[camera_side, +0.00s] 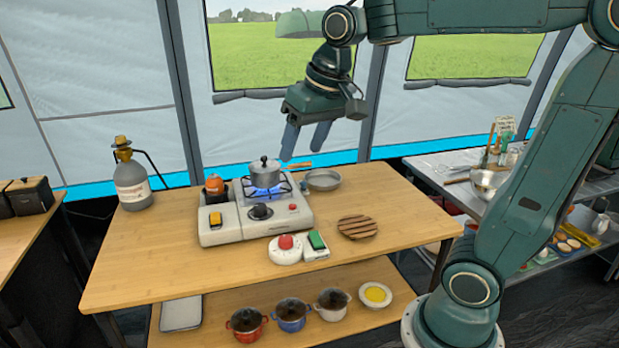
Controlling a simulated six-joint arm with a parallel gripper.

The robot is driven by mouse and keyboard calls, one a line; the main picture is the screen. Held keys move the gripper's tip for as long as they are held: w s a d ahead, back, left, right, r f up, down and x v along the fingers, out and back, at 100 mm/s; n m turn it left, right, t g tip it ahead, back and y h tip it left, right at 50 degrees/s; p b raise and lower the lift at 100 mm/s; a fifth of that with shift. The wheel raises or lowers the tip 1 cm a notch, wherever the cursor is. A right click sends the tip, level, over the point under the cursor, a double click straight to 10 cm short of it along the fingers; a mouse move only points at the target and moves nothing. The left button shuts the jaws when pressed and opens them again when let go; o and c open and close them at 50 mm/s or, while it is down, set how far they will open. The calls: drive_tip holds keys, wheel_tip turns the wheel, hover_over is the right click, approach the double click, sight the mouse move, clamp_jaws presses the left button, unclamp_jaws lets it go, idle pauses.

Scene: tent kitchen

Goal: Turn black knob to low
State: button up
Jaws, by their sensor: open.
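The black knob (260,211) is on the front face of a white camp stove (228,234), near its middle. The setting it points to is too small to tell. A blue flame (266,190) burns under a small grey lidded pot (264,172) on the burner. My gripper (305,150) is open and empty. It hangs in the air above and behind the stove, up and to the right of the pot in the picture, apart from the knob. Nothing hides the knob.
The pot's wooden handle (298,165) sticks out right. A grey pan (322,180), a wooden trivet (358,227), a red button (286,242) and a green switch (317,240) are nearby. A gas bottle (131,180) stands at left. The table's (150,260) front left is clear.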

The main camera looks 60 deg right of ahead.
drive_tip(key=w+d+f+m+g, duration=0.15)
drive_tip(key=w+d, duration=0.35)
drive_tip(key=w, duration=0.5)
drive_tip(key=m+g, duration=0.2)
drive_tip(key=m, duration=0.4)
hover_over(260, 205)
wheel_tip(260, 205, down, 15)
drive_tip(key=shift+s+d+r+y, duration=0.2)
drive_tip(key=shift+s+y, duration=0.1)
drive_tip(key=shift+s, duration=0.1)
drive_tip(key=shift+f, duration=0.15)
drive_tip(key=f, duration=1.3)
drive_tip(key=shift+w+a+f, duration=0.25)
drive_tip(key=shift+w, duration=0.05)
drive_tip(key=c, duration=1)
